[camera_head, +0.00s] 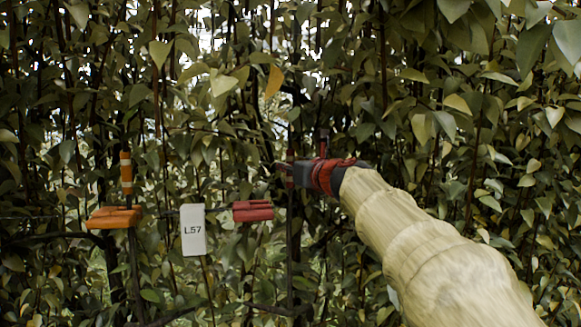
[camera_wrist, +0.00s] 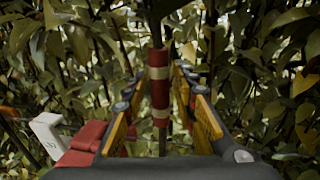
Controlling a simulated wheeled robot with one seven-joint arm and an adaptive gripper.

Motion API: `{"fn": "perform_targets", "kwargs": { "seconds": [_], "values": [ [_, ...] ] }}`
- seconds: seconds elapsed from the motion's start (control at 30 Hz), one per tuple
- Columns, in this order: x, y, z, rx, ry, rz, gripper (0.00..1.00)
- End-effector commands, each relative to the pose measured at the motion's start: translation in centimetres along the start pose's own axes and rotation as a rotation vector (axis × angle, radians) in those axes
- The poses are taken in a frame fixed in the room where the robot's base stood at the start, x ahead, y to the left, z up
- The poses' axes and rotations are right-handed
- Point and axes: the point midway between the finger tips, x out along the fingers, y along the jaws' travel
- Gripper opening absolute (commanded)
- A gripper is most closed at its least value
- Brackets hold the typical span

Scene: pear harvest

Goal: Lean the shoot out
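A thin dark upright shoot carries red and cream bands; the banded part (camera_wrist: 159,85) shows in the wrist view. It stands between the two yellow-padded fingers of my gripper (camera_wrist: 160,100), with a gap visible on each side. My gripper is open around the shoot and not closed on it. In the head view my gripper (camera_head: 300,174) reaches in from the right to the dark stem (camera_head: 290,240), and its fingers are small and partly hidden there. A red padded rest (camera_head: 253,211) sits just left of that stem; it also shows in the wrist view (camera_wrist: 84,143).
A white tag reading L.57 (camera_head: 193,230) hangs left of the red rest. Further left is an orange rest (camera_head: 114,217) beside a stem with an orange-and-white banded part (camera_head: 126,172). Dense leaves and dark branches surround everything, with little clear room.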

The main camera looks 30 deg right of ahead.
Motion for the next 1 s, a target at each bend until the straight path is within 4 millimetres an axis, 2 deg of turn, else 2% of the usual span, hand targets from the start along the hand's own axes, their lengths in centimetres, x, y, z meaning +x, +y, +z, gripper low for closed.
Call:
{"fn": "perform_targets", "kwargs": {
  "seconds": [0.43,1.0],
  "values": [
    [-0.02,0.0,0.01,0.0,0.0,0.0,0.0],
    [-0.03,0.0,0.03,0.0,0.0,0.0,0.0]
  ]
}}
